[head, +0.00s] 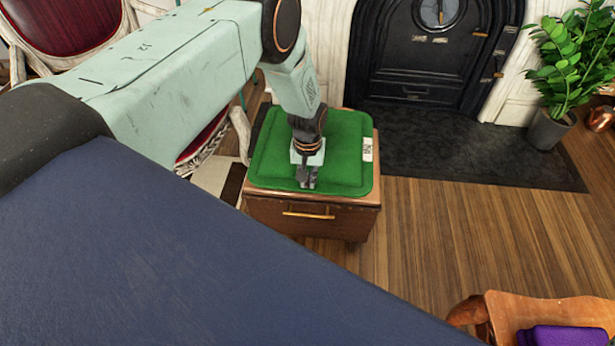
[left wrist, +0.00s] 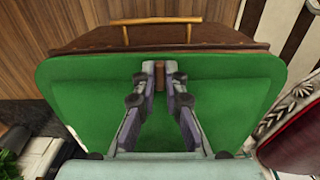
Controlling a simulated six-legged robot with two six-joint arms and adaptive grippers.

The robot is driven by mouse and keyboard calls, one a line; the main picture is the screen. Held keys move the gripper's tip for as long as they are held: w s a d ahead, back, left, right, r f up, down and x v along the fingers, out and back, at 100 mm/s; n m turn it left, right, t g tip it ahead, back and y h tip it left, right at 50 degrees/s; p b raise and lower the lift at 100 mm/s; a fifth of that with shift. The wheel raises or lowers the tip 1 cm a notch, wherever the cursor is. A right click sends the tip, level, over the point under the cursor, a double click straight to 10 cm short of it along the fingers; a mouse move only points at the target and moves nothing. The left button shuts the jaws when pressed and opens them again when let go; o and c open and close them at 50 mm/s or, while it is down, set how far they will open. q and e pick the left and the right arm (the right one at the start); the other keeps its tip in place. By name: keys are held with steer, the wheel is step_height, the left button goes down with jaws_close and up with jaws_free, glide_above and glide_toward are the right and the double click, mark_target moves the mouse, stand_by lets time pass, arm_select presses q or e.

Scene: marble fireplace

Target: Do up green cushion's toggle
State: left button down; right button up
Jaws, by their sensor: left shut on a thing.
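The green cushion (head: 340,165) lies flat on top of a small wooden cabinet (head: 325,222). It also fills much of the left wrist view (left wrist: 85,105). My left gripper (head: 307,182) reaches down over the cushion's front part, near the edge on the cabinet's handle side. In the left wrist view its two fingertips (left wrist: 163,70) are close together around a small brown piece (left wrist: 160,75), which looks like the toggle. The fingers hide much of it, and I cannot make out a loop. My right gripper is in neither view.
A white label (head: 367,150) is at the cushion's right edge. A brass handle (head: 308,213) sticks out from the cabinet's front. A black fireplace (head: 425,60), a potted plant (head: 548,130) and a red-seated chair (head: 70,25) stand around.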

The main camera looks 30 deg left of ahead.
arm_select(q)
steer(key=c, duration=1.7)
jaws_free()
steer(key=shift+r, duration=0.1)
step_height(320, 180, up, 12)
steer(key=shift+f, duration=0.1)
steer(key=shift+w, duration=0.1)
steer(key=s+d+f+m+t+p, duration=0.1)
steer(key=s+d+f+m+t, duration=0.3)
steer(key=s, duration=0.4)
steer(key=s+d+g+p, duration=0.1)
steer(key=s, duration=0.7)
steer(key=s+g+p, duration=0.1)
steer(key=s, duration=0.8)
steer(key=s+d+g+p, duration=0.1)
steer(key=s+g, duration=0.1)
steer(key=s, duration=0.7)
steer(key=shift+d+f, duration=0.15)
steer(key=shift+d, duration=0.2)
